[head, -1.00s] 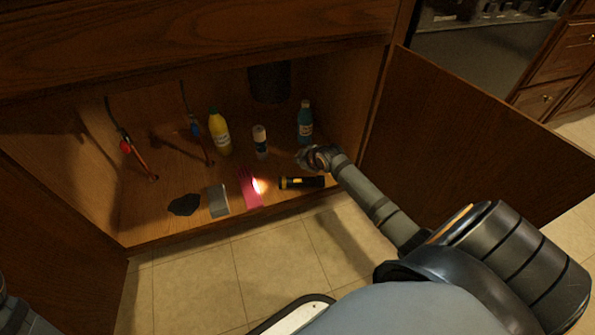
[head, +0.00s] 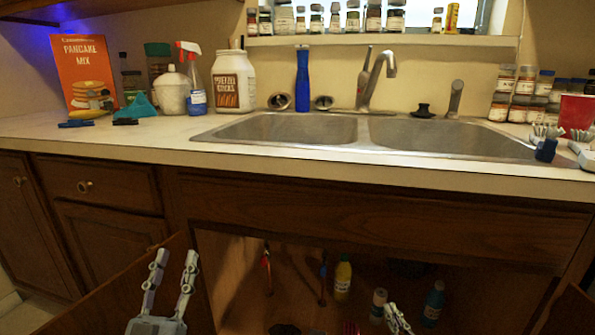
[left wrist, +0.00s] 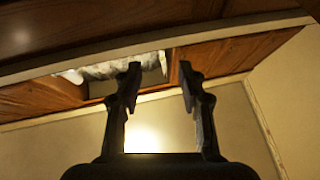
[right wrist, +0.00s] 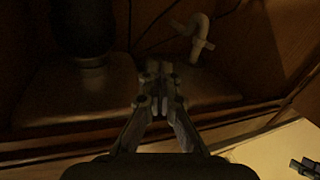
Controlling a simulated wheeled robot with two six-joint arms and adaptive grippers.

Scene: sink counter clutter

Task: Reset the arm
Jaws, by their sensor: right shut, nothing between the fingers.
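My left gripper (head: 175,285) is open and empty in front of the open left cabinet door. Its two spread fingers (left wrist: 160,85) also show in the left wrist view with nothing between them. My right gripper (head: 398,318) shows at the bottom of the head view, in front of the open cabinet under the sink. In the right wrist view its fingers (right wrist: 160,85) are together and empty, with the dark cabinet interior behind them.
In the cabinet stand a yellow bottle (head: 343,278), a white bottle (head: 378,303) and a teal bottle (head: 434,300). Above are the countertop (head: 130,143) and a double sink (head: 290,127). A pipe (right wrist: 200,38) shows in the right wrist view.

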